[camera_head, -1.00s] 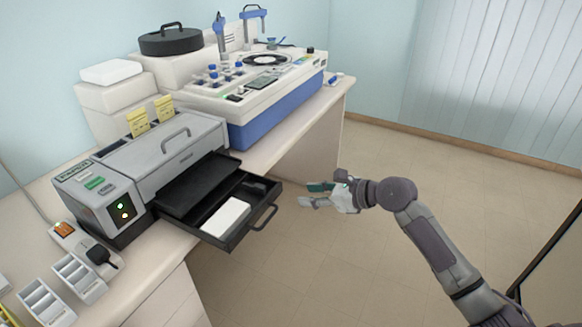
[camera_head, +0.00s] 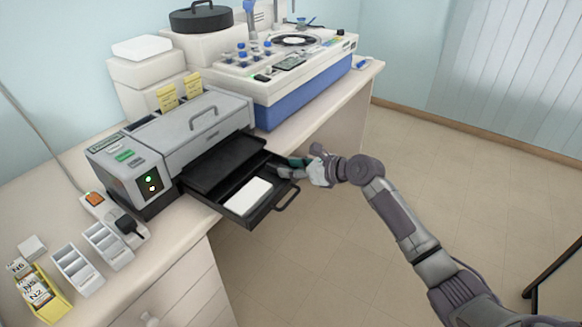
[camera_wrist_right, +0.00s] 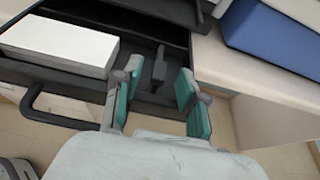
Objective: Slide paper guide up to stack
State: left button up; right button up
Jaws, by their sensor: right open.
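The black paper tray (camera_head: 228,209) is pulled out from the grey printer (camera_head: 187,134). A white paper stack (camera_head: 248,196) lies in it and also shows at the left in the right wrist view (camera_wrist_right: 58,43). The dark paper guide (camera_wrist_right: 159,66) stands upright on the tray floor, to the right of the stack with a gap between. My right gripper (camera_wrist_right: 158,82) is open, with its green-padded fingers on either side of the guide in that view; I cannot tell whether they touch it. In the head view my right gripper (camera_head: 294,168) covers most of the guide. My left gripper is not in view.
The tray's loop handle (camera_head: 288,197) sticks out in front. A white and blue staining machine (camera_head: 290,75) stands behind. Slide racks (camera_head: 75,268) and a power strip (camera_head: 112,216) are at the left.

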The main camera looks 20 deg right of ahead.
jog(key=shift+w+a+f, duration=0.1)
jog(key=shift+w+a, duration=0.05)
jog(key=shift+w, duration=0.05)
grip_shut()
dwell(0.3)
